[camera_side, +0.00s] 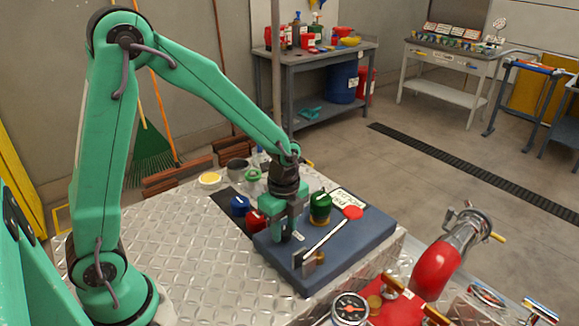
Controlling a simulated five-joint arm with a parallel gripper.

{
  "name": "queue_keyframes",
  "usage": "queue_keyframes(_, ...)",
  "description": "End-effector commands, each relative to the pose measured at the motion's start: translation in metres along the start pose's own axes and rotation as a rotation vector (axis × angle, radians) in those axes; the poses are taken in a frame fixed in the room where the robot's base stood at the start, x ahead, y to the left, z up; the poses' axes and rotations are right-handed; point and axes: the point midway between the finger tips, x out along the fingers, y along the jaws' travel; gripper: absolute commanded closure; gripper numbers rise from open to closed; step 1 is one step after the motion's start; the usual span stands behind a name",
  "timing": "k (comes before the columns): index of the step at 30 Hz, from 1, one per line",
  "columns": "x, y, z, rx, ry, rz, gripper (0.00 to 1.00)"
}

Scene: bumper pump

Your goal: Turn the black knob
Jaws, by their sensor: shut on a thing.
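My gripper (287,228) points straight down at the left part of a blue-grey panel box (345,252), its green fingers low over the top face. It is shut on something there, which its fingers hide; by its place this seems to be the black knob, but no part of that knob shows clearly. A green knob (320,208) stands just right of my gripper. A blue knob (240,205) and a red knob (255,221) are to its left.
A lever (326,236) with a red end (353,212) slants over the panel close to my gripper. The metal plate (205,265) at left is clear.

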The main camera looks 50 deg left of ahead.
Motion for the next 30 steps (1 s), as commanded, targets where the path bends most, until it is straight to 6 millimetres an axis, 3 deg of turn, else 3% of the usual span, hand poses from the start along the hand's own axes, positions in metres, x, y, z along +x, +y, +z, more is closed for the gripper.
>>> queue_keyframes(18,-0.0001,0.0001,-0.0001,0.582,0.0,0.0,0.89)
queue_keyframes(30,-0.0001,0.0001,-0.0002,0.832,0.0,0.0,0.89)
